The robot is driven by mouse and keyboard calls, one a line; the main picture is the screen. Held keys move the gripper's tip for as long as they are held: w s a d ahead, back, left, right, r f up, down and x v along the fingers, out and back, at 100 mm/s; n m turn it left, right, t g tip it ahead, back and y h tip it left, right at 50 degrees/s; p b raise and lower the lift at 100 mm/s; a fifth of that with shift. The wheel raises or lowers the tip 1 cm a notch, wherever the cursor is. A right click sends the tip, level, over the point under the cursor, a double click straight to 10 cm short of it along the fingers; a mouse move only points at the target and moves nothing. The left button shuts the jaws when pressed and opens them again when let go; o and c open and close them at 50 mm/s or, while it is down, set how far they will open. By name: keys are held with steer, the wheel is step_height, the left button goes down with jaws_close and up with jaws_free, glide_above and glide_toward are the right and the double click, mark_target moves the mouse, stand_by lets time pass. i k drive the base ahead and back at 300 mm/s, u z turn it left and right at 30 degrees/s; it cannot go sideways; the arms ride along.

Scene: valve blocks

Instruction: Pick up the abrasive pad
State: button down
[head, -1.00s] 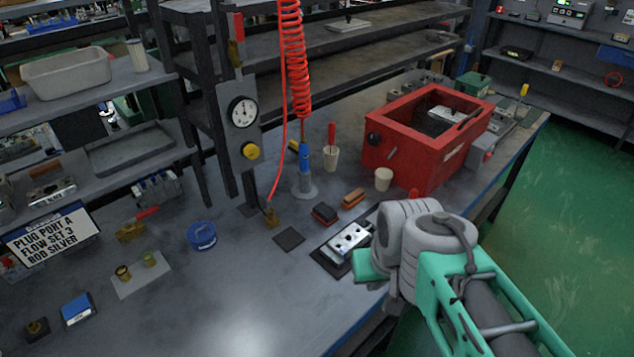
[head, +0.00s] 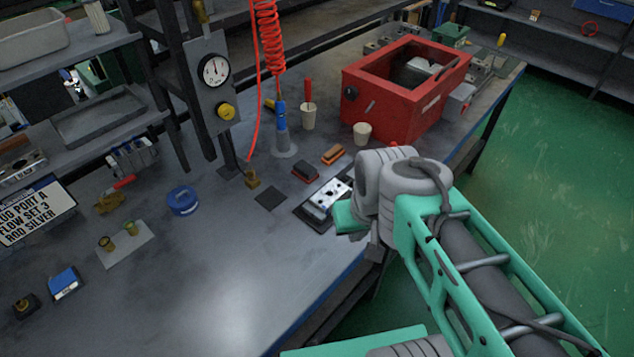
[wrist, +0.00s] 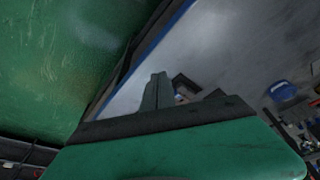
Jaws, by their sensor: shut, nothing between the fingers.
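Near the middle of the bench in the head view lie a flat dark square pad (head: 270,199), a black block with a red edge (head: 306,171) and an orange-brown block (head: 333,154). I cannot tell for sure which is the abrasive pad; the flat dark square looks like a thin pad. My gripper shows in the wrist view (wrist: 159,78), its fingers together and empty. In the head view my wrist hides most of it, at the bench's front edge, right of these pieces and beside the metal valve block (head: 328,196).
A red open box (head: 405,95) stands at the back right, with a pale cup (head: 362,133) before it. A red coiled hose (head: 267,40) hangs over the bench. A blue round container (head: 182,201) sits left of the dark square.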

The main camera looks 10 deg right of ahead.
mark_target(302, 169)
steer(key=u, duration=4.4)
steer(key=k, duration=1.25)
steer(key=z, duration=1.05)
